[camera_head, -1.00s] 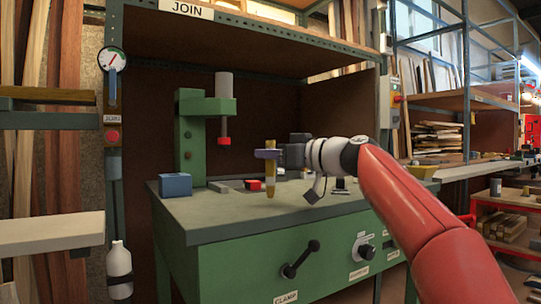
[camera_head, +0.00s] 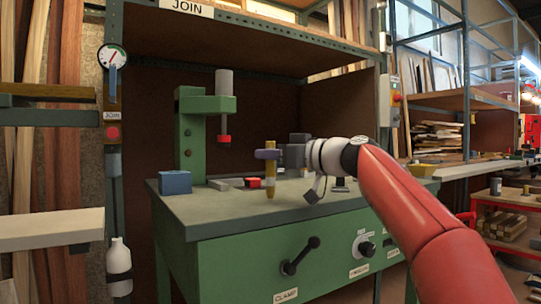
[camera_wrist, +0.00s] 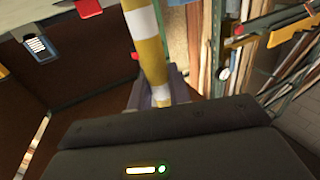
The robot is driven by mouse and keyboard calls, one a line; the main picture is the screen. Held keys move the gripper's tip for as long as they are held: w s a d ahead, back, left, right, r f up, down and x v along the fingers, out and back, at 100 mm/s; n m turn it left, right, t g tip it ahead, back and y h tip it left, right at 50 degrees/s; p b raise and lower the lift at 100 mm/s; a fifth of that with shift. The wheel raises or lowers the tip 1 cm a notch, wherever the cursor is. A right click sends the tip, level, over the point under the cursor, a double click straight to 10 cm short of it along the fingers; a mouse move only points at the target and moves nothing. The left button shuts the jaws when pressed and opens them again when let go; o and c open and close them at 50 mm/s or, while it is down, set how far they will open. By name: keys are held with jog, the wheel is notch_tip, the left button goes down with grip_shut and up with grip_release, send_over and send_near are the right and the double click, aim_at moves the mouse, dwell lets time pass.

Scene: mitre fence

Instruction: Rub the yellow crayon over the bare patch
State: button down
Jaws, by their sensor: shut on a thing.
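The yellow crayon (camera_head: 270,178) stands nearly upright, held by my gripper (camera_head: 266,154) over the grey top of the green bench (camera_head: 225,213). My gripper is shut on it at its upper half. The crayon's lower end is close to the bench top; I cannot tell whether it touches. In the wrist view the crayon (camera_wrist: 151,50) shows yellow with white bands, rising from between the fingers. I cannot make out the bare patch in either view.
A green press (camera_head: 190,135) with a red-tipped post stands behind left of the crayon. A blue block (camera_head: 175,183) and a small red block (camera_head: 254,183) sit on the bench. The bench's front left top is clear. A black clamp handle (camera_head: 300,257) sticks out in front.

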jog(key=shift+f+b, duration=0.3)
jog(key=shift+b, duration=0.1)
dwell(0.5)
jog(key=shift+w+d, duration=0.1)
jog(key=shift+d, duration=0.05)
dwell(0.4)
jog(key=shift+w+d, duration=0.45)
jog(key=shift+d, duration=0.2)
jog(key=shift+w+d+p, duration=0.45)
jog(key=shift+d, duration=0.25)
jog(key=shift+w+d+p, duration=0.35)
jog(key=shift+w+d, duration=0.15)
jog(key=shift+d, duration=0.25)
jog(key=shift+w+d+p, duration=0.4)
jog(key=shift+w+d, duration=0.15)
jog(key=shift+d, duration=0.2)
